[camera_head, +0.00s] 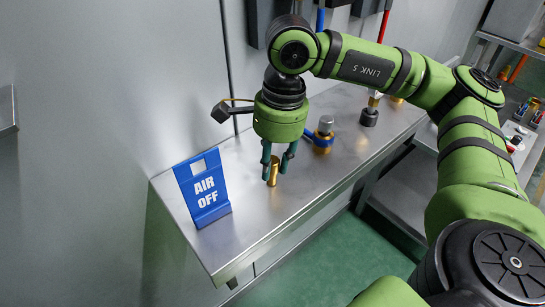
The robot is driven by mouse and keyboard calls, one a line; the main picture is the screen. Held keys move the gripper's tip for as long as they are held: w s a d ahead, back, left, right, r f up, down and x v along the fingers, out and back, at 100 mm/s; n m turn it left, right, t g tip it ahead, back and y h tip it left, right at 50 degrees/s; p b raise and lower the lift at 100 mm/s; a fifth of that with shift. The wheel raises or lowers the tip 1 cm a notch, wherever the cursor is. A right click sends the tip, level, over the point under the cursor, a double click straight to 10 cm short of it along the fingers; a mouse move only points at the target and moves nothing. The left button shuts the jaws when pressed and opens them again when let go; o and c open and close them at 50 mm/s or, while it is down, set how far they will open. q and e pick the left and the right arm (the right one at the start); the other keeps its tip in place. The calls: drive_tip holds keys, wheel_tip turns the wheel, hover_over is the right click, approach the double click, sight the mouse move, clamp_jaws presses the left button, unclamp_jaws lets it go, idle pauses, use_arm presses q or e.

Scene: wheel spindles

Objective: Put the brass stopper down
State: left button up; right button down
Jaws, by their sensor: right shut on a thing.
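The brass stopper (273,175) is a small gold cylinder at the metal shelf (256,219). It stands upright between the fingers of my right gripper (275,169), which points down and is shut on it. The stopper's lower end is at or very near the shelf top; I cannot tell whether it touches. The upper part of the stopper is partly hidden by the fingers. My left gripper is not in view.
A blue "AIR OFF" sign (203,189) stands at the shelf's left end. The shelf front is clear. A wall runs behind.

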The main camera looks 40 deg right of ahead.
drive_tip(key=shift+f, duration=0.15)
drive_tip(key=c, duration=1.4)
unclamp_jaws()
drive_tip(key=o, duration=0.4)
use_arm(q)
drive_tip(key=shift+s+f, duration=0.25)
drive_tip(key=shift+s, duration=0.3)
use_arm(e)
drive_tip(key=shift+o, duration=0.2)
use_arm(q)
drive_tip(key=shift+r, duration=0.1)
